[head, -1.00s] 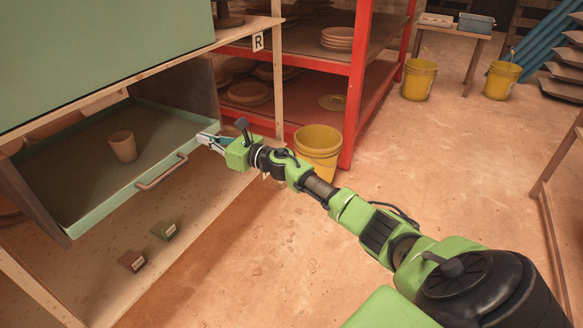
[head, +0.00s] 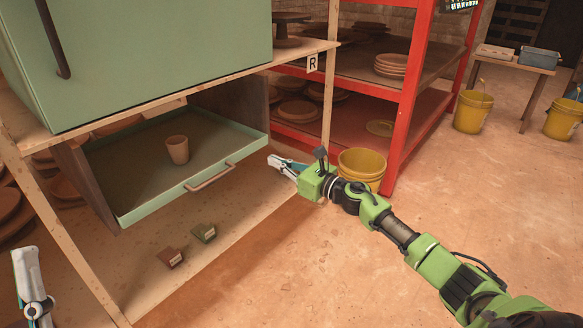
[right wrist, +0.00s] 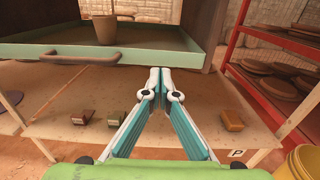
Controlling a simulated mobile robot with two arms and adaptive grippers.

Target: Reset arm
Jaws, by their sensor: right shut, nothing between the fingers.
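My right gripper (head: 272,160) is shut and empty, held out in front of the right end of the open green drawer (head: 125,213) in the head view. Its closed fingertips (right wrist: 160,72) also show in the right wrist view, apart from the drawer. A clay cup (head: 177,150) stands upright inside the drawer; its lower part shows in the right wrist view (right wrist: 104,30). The drawer handle (head: 210,177) is free. Part of my left gripper (head: 28,275) shows at the lower left edge of the head view; its fingers are not clear enough to judge.
A red shelf (head: 408,100) with clay plates and a yellow bucket (head: 361,167) stand beyond my right arm. The floor (head: 330,270) at front right is clear.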

